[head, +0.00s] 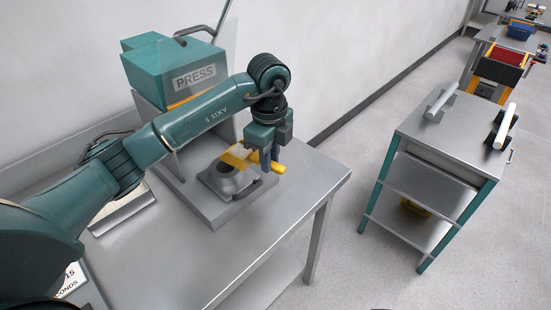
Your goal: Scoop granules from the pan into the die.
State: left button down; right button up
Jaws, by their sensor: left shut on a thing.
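My left gripper (267,166) is shut on the yellow handle of a scoop (280,168), at the press in the middle of the table. The yellow front part of the scoop is partly visible left of the fingers, over or just behind the die. Its tilt and contents cannot be made out. The die (228,184) is a grey metal block with a round raised part, on the press base below the scoop. A shallow metal tray (122,208), perhaps the pan, lies left of the press, largely hidden by my left arm. No granules can be made out. My right gripper is not in view.
The teal press head (174,66) stands above and behind the die. The metal table (290,205) is clear to the right and in front. A printed card (71,279) lies at lower left. A metal cart (455,130) with rods stands apart on the right.

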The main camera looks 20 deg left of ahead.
pick_arm(q)
jog(key=shift+s+a+f+t+b, duration=0.1)
jog(key=shift+a+f+t+b, duration=0.25)
jog(key=shift+b, duration=0.55)
jog(key=shift+s+r+t+h+b, duration=0.15)
jog(key=shift+t+h+b, duration=0.15)
jog(key=shift+b, duration=0.15)
jog(key=shift+s+a+t+h+b, duration=0.15)
jog(key=shift+a+t+h+b, duration=0.15)
jog(key=shift+t+b, duration=0.45)
jog(key=shift+s+a+r+n+t+h+b, duration=0.15)
jog(key=shift+s+a+n+t+h+b, duration=0.3)
jog(key=shift+t+b, duration=2)
jog(key=shift+s+a+r+n+t+h+b, duration=0.2)
jog(key=shift+s+t+h+b, duration=0.3)
jog(key=shift+b, duration=4.05)
jog(key=shift+s+a+r+n+t+h+b, duration=0.1)
jog(key=shift+s+a+n+t+h+b, duration=0.55)
jog(key=shift+b, duration=2.85)
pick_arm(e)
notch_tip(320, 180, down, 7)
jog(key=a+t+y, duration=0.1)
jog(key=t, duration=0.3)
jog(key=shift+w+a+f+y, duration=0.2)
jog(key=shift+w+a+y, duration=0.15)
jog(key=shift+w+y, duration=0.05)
